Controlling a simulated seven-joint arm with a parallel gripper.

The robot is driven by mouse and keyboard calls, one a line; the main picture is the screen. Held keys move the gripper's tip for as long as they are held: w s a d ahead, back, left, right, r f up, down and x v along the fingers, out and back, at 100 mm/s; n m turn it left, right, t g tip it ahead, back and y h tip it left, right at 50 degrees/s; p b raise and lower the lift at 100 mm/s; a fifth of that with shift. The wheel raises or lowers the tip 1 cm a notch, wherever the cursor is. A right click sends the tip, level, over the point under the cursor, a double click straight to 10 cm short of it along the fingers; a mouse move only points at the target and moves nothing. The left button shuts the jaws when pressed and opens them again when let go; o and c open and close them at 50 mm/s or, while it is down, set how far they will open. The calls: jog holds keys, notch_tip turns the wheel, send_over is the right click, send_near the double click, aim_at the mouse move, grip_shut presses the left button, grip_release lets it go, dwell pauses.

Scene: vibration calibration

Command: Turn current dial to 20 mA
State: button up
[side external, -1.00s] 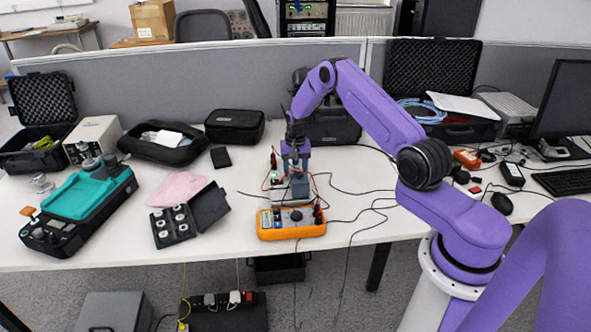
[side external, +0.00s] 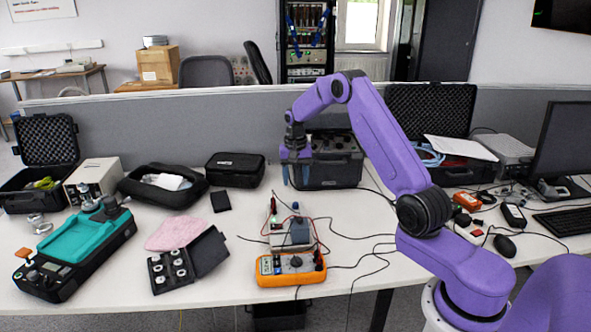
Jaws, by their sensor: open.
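The orange instrument (side external: 267,280) lies near the front edge of the table with its panel facing up. A dark round dial (side external: 296,262) sits on its panel; its markings are too small to read. My gripper (side external: 297,182) points down above and behind the instrument, apart from it. Its two blue-grey fingers are spread and empty. In the picture they overlap the front of the black case behind.
A grey box (side external: 290,237) with red and black leads stands just behind the instrument. Black cables (side external: 362,236) run to the right. A black case of weights (side external: 205,252) lies to the left. A large black case (side external: 335,165) stands behind.

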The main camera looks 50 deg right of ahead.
jog(key=shift+r, duration=1.5)
jog(key=shift+a, duration=0.15)
jog(key=s+a+r+n, duration=0.3)
jog(key=s+a, duration=0.1)
jog(key=a, duration=0.4)
jog(key=s+a+r+n, duration=0.2)
jog(key=s+a+n, duration=0.2)
jog(key=a, duration=0.4)
jog(key=s+a+r+n, duration=0.3)
jog(key=s+a, duration=0.1)
jog(key=a, duration=0.5)
jog(key=s+a+n, duration=0.1)
jog(key=s+n, duration=1)
jog(key=s, duration=1.7)
jog(key=shift+a+r+n, duration=0.25)
jog(key=shift+r+n, duration=0.05)
jog(key=shift+n, duration=0.1)
